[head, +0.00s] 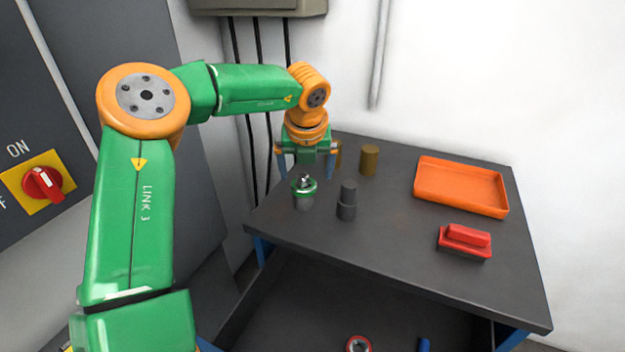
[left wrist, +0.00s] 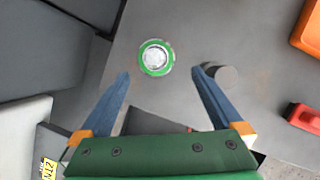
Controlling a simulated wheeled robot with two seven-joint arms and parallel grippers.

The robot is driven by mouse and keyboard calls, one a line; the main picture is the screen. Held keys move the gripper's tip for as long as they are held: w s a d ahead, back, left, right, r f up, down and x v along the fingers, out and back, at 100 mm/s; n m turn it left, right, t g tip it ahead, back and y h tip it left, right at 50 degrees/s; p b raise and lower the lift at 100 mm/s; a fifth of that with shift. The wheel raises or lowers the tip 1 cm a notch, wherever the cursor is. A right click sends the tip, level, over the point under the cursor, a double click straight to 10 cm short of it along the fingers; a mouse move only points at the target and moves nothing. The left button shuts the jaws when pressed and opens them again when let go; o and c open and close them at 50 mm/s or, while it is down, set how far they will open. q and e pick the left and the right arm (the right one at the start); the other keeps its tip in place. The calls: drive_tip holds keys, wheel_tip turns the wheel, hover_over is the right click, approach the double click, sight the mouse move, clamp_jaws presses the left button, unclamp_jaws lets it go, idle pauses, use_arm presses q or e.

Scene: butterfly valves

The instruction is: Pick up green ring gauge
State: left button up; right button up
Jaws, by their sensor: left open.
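In the left wrist view the green ring (left wrist: 142,60) shows from above, with a bright metallic centre. My left gripper (head: 306,176) is open and empty, pointing down over the table's left side. In the left wrist view its two blue fingers (left wrist: 161,75) are spread wide, with the ring just beyond the gap between their tips. They do not appear to touch it. My right gripper is not in view.
A dark stepped cylinder (head: 348,200) stands close right of the ring, near the right finger in the left wrist view. Brass cylinders (head: 369,160) stand behind. An orange tray (head: 460,187) and red block (head: 465,241) lie right. The table's (head: 400,260) front middle is clear.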

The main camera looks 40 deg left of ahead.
sight(303, 178)
use_arm(q)
drive_tip(key=shift+a+f+p, duration=0.75)
drive_tip(key=shift+f+p, duration=0.15)
drive_tip(key=shift+p, duration=0.15)
drive_tip(key=x, duration=0.3)
drive_tip(key=shift+w, duration=0.2)
drive_tip(key=shift+w+f, duration=0.15)
drive_tip(key=shift+d, duration=0.1)
drive_tip(key=c, duration=0.6)
clamp_jaws()
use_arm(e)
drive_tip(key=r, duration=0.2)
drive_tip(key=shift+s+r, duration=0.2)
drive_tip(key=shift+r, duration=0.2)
